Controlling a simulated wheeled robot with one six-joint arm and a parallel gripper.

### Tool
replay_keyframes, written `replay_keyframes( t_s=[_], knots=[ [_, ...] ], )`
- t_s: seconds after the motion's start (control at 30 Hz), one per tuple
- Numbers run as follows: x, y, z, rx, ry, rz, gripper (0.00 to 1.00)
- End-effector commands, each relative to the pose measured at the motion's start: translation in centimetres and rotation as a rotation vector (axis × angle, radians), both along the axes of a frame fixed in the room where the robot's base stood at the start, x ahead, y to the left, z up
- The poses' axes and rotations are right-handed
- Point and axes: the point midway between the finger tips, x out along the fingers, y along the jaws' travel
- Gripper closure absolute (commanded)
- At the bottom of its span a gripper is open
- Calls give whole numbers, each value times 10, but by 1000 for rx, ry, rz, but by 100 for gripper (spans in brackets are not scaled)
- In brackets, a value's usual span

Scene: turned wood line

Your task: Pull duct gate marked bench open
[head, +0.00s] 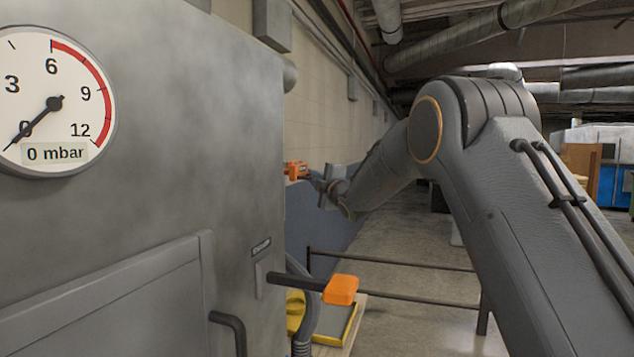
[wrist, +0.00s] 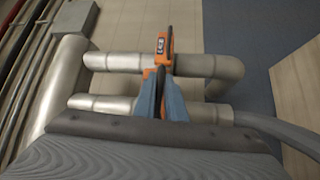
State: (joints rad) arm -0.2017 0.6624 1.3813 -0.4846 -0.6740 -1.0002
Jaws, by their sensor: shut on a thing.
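An orange duct gate (wrist: 170,44) with a small dark label sits on a metal duct pipe in the wrist view. The label is too small to read for certain. My gripper (wrist: 160,76) has its two blue-grey fingers close together around the lower part of this gate, shut on it. In the head view the orange gate (head: 296,169) shows small by the far wall, with my gripper (head: 318,183) at its right. How far the gate is drawn out cannot be told.
A grey cabinet (head: 200,130) with a round gauge (head: 55,98) reading about 0 mbar fills the left. A lever with an orange grip (head: 341,289) juts from it. A dark rail (head: 390,262) crosses ahead. Several ducts, including a lower pipe (wrist: 100,103), surround my gripper.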

Motion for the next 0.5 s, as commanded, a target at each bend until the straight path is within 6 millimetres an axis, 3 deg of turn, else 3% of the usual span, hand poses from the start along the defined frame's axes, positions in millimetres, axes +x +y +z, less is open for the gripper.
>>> replay_keyframes(
  t_s=[0.37,0.4,0.5],
  knots=[
    [-3,0,3,4,-4,4,100],
    [-3,0,3,4,-4,4,83],
    [-3,1,3,3,-4,6,83]
  ],
)
